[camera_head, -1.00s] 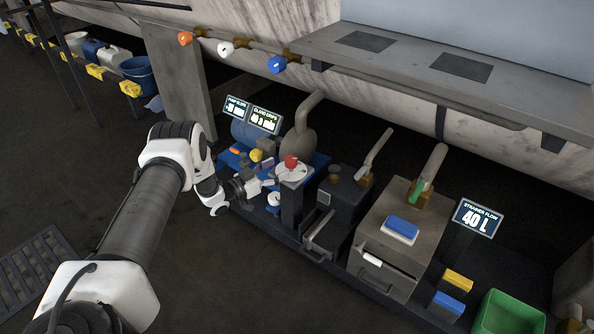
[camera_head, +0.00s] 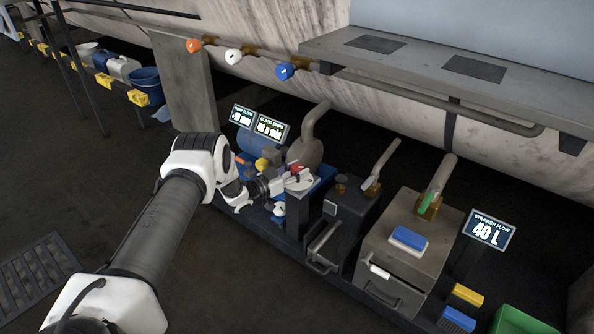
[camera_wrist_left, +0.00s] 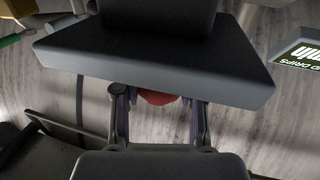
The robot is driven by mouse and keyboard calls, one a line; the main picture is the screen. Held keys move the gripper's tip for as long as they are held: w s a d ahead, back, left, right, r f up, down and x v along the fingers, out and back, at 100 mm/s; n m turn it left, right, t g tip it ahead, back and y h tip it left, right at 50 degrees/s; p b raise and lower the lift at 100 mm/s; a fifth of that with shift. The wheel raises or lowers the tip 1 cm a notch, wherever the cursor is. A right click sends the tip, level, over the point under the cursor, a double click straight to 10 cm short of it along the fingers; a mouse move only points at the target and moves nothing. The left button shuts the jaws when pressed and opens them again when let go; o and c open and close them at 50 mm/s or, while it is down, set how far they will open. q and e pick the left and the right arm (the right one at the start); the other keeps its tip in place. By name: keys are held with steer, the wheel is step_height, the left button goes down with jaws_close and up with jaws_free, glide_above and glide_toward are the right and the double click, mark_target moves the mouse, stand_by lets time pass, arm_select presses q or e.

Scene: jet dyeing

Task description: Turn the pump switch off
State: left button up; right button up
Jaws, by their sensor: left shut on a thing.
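A red knob (camera_head: 296,169), which looks like the pump switch, sits on a pale round plate on top of a dark post (camera_head: 297,212). My left gripper (camera_head: 281,182) reaches it from the left. In the left wrist view my left gripper (camera_wrist_left: 160,110) has its two fingers on either side of the red knob (camera_wrist_left: 158,98) and is shut on it. A dark plate-like part covers most of the knob there. The knob's exact setting cannot be read. My right gripper is not in view.
Two small displays (camera_head: 259,127) stand behind the post, near a blue pump body and a yellow knob (camera_head: 262,164). Dark and grey boxes with levers (camera_head: 405,240) stand to the right. A strainer flow sign reads 40 L (camera_head: 487,232). Open floor lies at left.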

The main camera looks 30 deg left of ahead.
arm_select(q)
steer(key=shift+d+r+n+t+y+p, duration=0.1)
steer(key=shift+n+t+y+p, duration=0.2)
steer(key=shift+n+y+p, duration=0.55)
steer(key=n+y, duration=0.1)
steer(key=y, duration=0.2)
steer(key=n+y+p, duration=0.1)
steer(key=n+y, duration=0.2)
steer(key=y, duration=0.1)
steer(key=n+g+y, duration=0.1)
steer(key=n+y, duration=0.1)
steer(key=y, duration=0.2)
steer(key=shift+n+b, duration=0.25)
steer(key=shift+b, duration=0.05)
steer(key=shift+n+g+y+b, duration=0.75)
steer(key=shift+n+g+y, duration=0.85)
steer(key=shift+y, duration=0.75)
steer(key=shift+n, duration=0.3)
steer(key=o, duration=1.2)
steer(key=shift+c, duration=0.2)
